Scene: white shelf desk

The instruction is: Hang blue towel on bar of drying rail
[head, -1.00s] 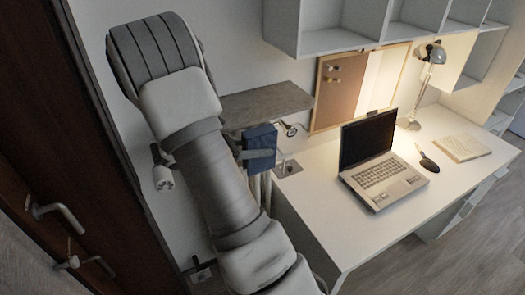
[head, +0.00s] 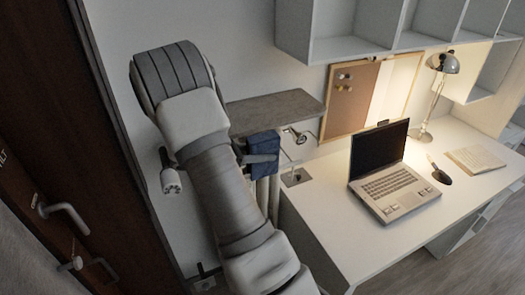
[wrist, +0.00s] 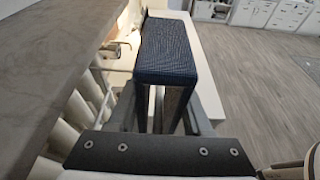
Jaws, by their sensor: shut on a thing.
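The blue towel (head: 262,143) is a folded dark blue block, held upright just below the front edge of the grey shelf. It also shows in the wrist view (wrist: 166,48), reaching forward between my gripper's fingers. My gripper (head: 262,158) is shut on the towel; in the wrist view my gripper (wrist: 162,100) has a finger on each side of its near end. The pale bars of the drying rail (wrist: 88,92) run along the left of the wrist view, beside the towel and apart from its visible part. In the head view, my arm hides much of the rail.
The grey shelf (head: 275,108) overhangs close to the towel. A chrome fitting (head: 298,135) is on the wall to the right. The white desk (head: 325,215) bears a laptop (head: 390,185) and a lamp (head: 440,65). A dark door (head: 60,130) stands left.

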